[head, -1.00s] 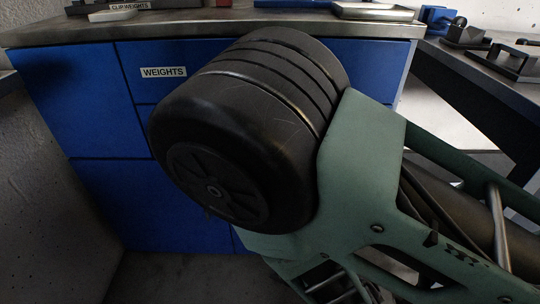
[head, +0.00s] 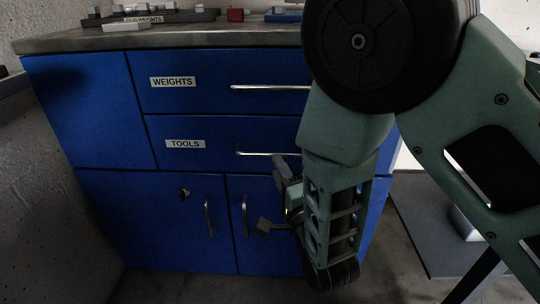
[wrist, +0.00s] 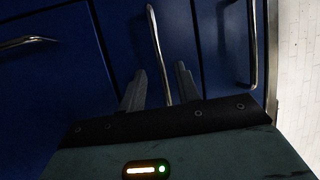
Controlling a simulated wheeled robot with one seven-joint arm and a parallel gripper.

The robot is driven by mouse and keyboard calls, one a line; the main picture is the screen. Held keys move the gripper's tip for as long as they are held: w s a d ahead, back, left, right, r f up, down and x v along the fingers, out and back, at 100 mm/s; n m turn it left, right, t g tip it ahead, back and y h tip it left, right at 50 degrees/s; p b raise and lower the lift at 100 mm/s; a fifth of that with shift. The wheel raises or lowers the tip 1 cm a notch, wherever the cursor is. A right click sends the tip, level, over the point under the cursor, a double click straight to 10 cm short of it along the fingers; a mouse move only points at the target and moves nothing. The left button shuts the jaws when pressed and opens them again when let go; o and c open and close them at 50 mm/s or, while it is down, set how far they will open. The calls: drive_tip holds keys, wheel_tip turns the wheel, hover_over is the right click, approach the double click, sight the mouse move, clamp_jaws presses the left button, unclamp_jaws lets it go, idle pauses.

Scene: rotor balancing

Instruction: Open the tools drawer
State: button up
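The tools drawer (head: 225,132) is a blue front with a TOOLS label, under the weights drawer. It looks shut. Its silver bar handle (head: 262,153) runs sideways, its right part hidden by my arm. My gripper (head: 272,193) is in front of the cabinet near the handle's right part, just below it in the head view. In the wrist view, my gripper (wrist: 160,68) is open, with a finger on each side of the tools handle (wrist: 156,40). The handle lies between the fingers in the picture; I see no finger closed on it. The depth gap is unclear.
The weights drawer (head: 210,80) above has its own bar handle (head: 262,87). Two cupboard doors with upright handles (head: 208,215) are below, one with a key (head: 185,192). The metal countertop (head: 230,35) carries small parts. A dark table (head: 425,225) stands at right.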

sight(270, 154)
drive_tip(key=x, duration=0.6)
drive_tip(key=shift+w+a+b, duration=0.1)
drive_tip(key=shift+w+b, duration=0.1)
drive_tip(key=shift+b, duration=0.15)
clamp_jaws()
